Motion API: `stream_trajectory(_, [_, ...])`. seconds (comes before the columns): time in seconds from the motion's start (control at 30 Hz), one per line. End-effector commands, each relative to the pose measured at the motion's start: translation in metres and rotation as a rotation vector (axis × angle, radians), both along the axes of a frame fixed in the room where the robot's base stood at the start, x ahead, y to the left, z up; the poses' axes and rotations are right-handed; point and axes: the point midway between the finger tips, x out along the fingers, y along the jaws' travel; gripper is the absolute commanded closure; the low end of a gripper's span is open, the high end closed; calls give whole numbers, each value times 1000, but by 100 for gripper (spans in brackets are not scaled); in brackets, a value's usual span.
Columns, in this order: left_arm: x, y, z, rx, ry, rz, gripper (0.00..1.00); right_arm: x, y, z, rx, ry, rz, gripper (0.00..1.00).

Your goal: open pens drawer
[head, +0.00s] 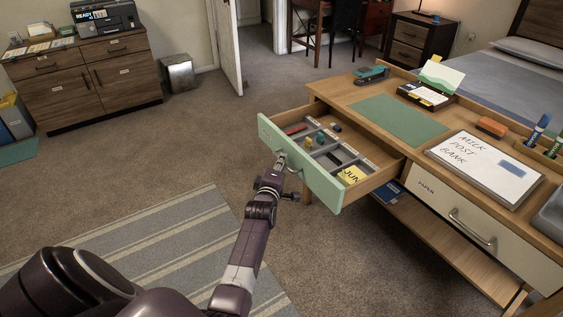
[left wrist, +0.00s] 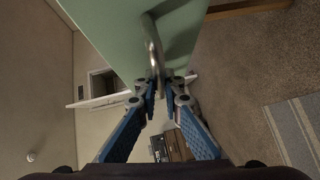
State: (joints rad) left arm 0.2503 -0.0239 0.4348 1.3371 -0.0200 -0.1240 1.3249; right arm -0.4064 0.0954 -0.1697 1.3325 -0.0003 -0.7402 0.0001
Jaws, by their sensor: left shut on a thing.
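The drawer with the green front (head: 302,165) is pulled well out of the wooden desk (head: 330,93). Inside it, a grey divided tray (head: 325,149) holds small items and a yellow card. My left gripper (head: 280,163) is at the metal handle on the green front. In the left wrist view, the handle (left wrist: 153,45) runs down between the fingertips of my left gripper (left wrist: 160,87), which is shut on it. The green front (left wrist: 115,35) fills the top of that view. My right gripper is not in view. Any label on the green front cannot be read.
A white drawer marked PAPER (head: 480,228) is shut at the desk's right. On the desktop are a green blotter (head: 400,119), a whiteboard (head: 485,167) and a stapler (head: 371,76).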

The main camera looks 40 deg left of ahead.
Motion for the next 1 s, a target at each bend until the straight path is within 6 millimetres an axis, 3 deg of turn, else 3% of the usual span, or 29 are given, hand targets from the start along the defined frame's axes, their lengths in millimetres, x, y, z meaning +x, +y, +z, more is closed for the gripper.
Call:
stream_trajectory(0.03, [0,1,0,1,-1,1,100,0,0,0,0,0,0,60])
stream_trajectory(0.1, [0,1,0,1,-1,1,87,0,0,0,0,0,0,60])
stream_trajectory(0.23, [0,1,0,1,-1,1,75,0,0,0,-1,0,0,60])
stream_trajectory(0.67, [-11,-5,1,0,0,0,75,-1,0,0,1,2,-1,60])
stream_trajectory(1.0, [-68,-29,9,-1,2,0,75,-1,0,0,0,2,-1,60])
